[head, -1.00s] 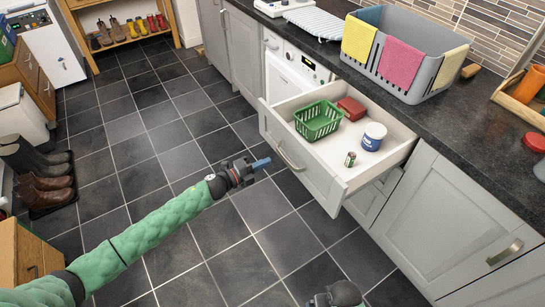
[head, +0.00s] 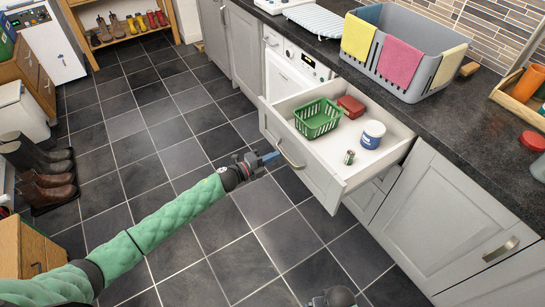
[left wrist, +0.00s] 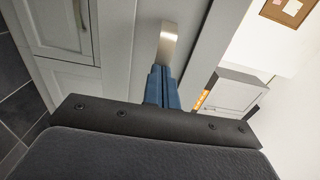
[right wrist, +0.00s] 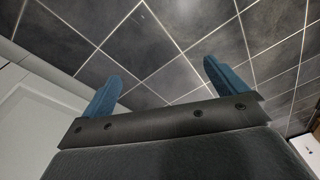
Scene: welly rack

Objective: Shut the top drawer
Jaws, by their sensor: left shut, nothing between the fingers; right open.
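The top drawer (head: 330,184) is pulled out from the grey cabinet below the dark worktop. Its metal bar handle (head: 290,154) is on the front panel. Inside lie a green basket (head: 317,119), a red box (head: 351,107), a white and blue tub (head: 373,134) and a small can (head: 349,157). My left gripper (head: 270,157) is shut and empty, just in front of the drawer handle. In the left wrist view its blue fingers (left wrist: 161,88) are together, in line with the handle (left wrist: 168,43); I cannot tell whether they touch. My right gripper (right wrist: 165,85) is open and empty above the floor tiles.
A grey laundry basket (head: 420,60) with cloths stands on the worktop (head: 450,130). A closed cupboard (head: 440,215) is right of the drawer. Boots (head: 45,170) stand at the left. The tiled floor before the drawer is clear.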

